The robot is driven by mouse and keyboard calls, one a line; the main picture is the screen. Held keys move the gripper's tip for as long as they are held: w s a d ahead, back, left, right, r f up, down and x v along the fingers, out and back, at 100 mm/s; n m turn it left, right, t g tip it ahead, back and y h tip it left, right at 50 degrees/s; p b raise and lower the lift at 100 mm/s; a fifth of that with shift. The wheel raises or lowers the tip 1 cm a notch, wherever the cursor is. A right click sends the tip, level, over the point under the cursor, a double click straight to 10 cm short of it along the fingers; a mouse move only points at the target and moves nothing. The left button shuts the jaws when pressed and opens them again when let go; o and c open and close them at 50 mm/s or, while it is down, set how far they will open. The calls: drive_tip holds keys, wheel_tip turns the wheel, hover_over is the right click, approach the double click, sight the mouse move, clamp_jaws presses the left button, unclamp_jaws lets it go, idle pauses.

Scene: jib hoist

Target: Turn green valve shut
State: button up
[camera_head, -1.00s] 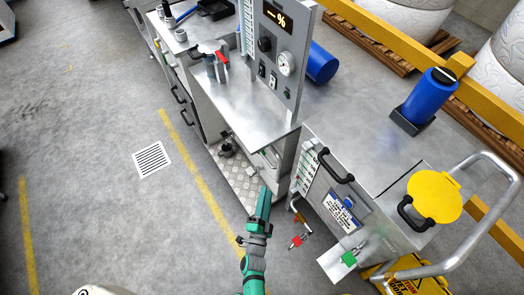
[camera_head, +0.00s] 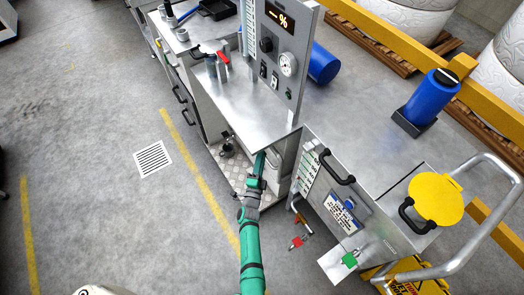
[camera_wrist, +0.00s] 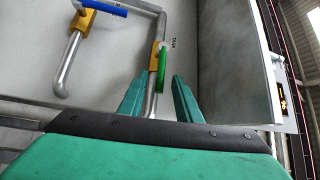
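In the wrist view a green valve handle (camera_wrist: 162,66) sits on a brass body (camera_wrist: 155,54) on a grey pipe, beside a label that appears to read TANK. It points along the pipe, towards me. My gripper (camera_wrist: 160,79) is open, one finger on each side of the pipe. The near end of the handle lies around the level of the fingertips; contact is not visible. In the head view my gripper (camera_head: 259,163) reaches under the metal bench top, and this valve is hidden there.
A blue valve handle (camera_wrist: 103,8) is on a neighbouring pipe at upper left. A grey panel (camera_wrist: 228,65) stands close on the right. In the head view the bench top (camera_head: 245,95) overhangs the gripper.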

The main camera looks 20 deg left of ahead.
drive_tip(key=shift+w+a+r, duration=0.1)
drive_tip(key=shift+w+r, duration=0.1)
drive_tip(key=shift+w, duration=1.2)
clamp_jaws()
